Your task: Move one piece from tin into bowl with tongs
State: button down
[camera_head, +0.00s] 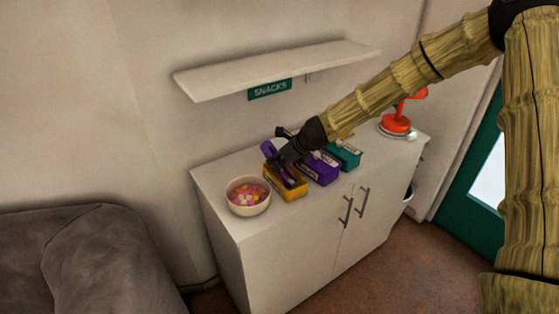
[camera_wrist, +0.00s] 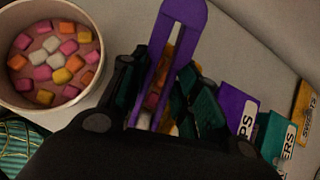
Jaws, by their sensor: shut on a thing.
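My gripper (camera_head: 286,158) is shut on purple tongs (camera_head: 267,149). In the wrist view the tongs' (camera_wrist: 182,12) closed bend points up the picture, and their two arms run down between my dark fingers (camera_wrist: 160,92). The yellow tin (camera_head: 291,192) is directly beneath my gripper on the cabinet top. Orange and white pieces show between the tongs' arms; I cannot tell whether any is pinched. The tongs' tips are hidden. The cream bowl (camera_head: 247,209) stands left of the yellow tin and holds several pink, white, yellow and orange pieces.
A purple tin (camera_head: 324,173) and a teal tin (camera_head: 349,157) stand right of the yellow tin. A red object (camera_head: 397,124) is at the cabinet's (camera_head: 278,262) far right. A white shelf (camera_head: 275,68) with a SNACKS sign (camera_head: 269,89) hangs above.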

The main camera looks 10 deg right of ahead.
jog(key=shift+r, duration=0.15)
notch_tip(320, 180, up, 12)
jog(key=p, duration=1)
jog(key=shift+p, duration=0.4)
jog(key=s+a+n+g+y, duration=0.1)
jog(key=s+a+n, duration=0.3)
jog(key=a, duration=0.5)
jog(key=s+a+n+g+y, duration=0.2)
jog(key=s+a+n+g, duration=0.2)
jog(key=a, duration=0.5)
jog(key=shift+a+r+n+y+p, duration=0.2)
jog(key=shift+n+y+p, duration=0.1)
jog(key=shift+n, duration=0.2)
jog(key=shift+f, duration=0.1)
